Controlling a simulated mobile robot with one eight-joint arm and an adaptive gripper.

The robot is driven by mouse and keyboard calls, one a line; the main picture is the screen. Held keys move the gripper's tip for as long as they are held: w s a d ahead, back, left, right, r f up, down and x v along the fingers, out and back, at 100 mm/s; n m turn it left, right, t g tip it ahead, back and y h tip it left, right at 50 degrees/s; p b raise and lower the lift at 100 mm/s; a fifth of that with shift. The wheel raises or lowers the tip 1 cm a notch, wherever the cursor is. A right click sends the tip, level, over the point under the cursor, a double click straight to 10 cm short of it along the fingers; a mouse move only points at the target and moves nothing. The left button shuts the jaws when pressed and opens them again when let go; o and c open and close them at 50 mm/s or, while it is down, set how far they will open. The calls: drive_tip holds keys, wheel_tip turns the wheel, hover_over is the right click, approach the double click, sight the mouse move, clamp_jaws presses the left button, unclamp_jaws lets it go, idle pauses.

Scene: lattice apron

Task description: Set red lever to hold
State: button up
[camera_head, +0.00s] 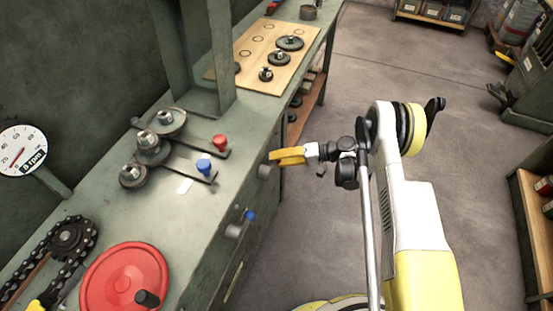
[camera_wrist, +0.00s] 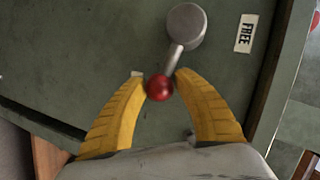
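The red lever shows in the wrist view, with a grey round hub (camera_wrist: 187,26), a short grey arm and a red ball knob (camera_wrist: 159,88). It sits on a green panel and its arm points down and slightly left. A "FREE" label (camera_wrist: 246,33) is right of the hub. A pale patch by the left fingertip is mostly hidden. My gripper (camera_wrist: 160,76) is open, with its yellow fingers on either side of the knob and small gaps showing. In the head view my gripper (camera_head: 287,157) is at the bench's front face, beside a grey hub (camera_head: 265,171); the knob is hidden there.
A blue-knobbed lever (camera_head: 241,224) is on the same front face, nearer the camera. On the bench top are other red (camera_head: 220,142) and blue (camera_head: 204,166) knobs, pulleys and a red handwheel (camera_head: 125,283). The floor (camera_head: 410,60) right of the bench is open.

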drive_tip(key=shift+o, duration=1.2)
drive_tip(key=v, duration=1.2)
